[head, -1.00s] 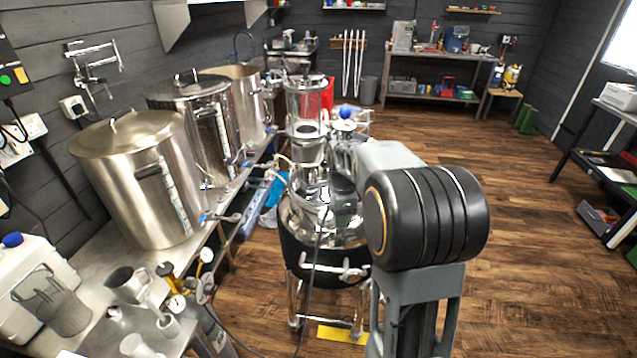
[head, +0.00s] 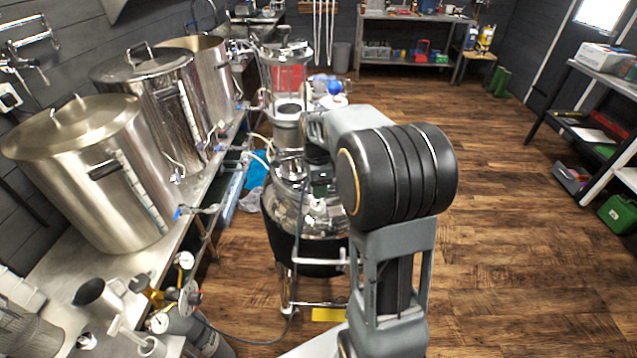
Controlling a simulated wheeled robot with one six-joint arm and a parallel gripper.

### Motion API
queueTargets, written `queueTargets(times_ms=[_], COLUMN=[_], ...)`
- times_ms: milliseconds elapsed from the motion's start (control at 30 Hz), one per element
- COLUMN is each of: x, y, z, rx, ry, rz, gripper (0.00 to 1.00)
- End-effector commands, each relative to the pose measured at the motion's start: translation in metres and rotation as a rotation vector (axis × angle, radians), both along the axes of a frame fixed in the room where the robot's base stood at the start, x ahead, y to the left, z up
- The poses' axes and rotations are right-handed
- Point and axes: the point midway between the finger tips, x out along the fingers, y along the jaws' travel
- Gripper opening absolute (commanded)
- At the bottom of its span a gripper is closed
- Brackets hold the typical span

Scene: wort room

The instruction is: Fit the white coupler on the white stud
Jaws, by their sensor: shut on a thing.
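My gripper (head: 317,178) shows small and partly hidden behind my arm, pointing down above the shiny steel vessel (head: 282,222) in the middle of the head view. It is shut on a small white piece (head: 318,206), which looks like the white coupler, held over or close to the vessel's lid. I cannot tell whether the piece touches anything below it. I cannot make out the white stud among the bright fittings and reflections there.
Several steel pots, including a large lidded one (head: 85,165), stand on the left bench. Gauges (head: 160,321) sit at the lower left. The wooden floor (head: 510,215) on the right is open.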

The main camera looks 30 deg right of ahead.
Motion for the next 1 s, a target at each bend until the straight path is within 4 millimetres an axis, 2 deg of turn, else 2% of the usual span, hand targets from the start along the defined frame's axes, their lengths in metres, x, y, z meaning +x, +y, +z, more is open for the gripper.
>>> queueTargets(times_ms=[100, 333, 1000], x=[0.000, 0.000, 0.000], y=[0.000, -0.002, -0.002], z=[-0.016, -0.032, -0.034], rx=[0.000, 0.000, 0.000], ry=[0.001, -0.001, -0.001], rz=[-0.001, -0.003, -0.004], gripper=[0.18, 0.18, 0.18])
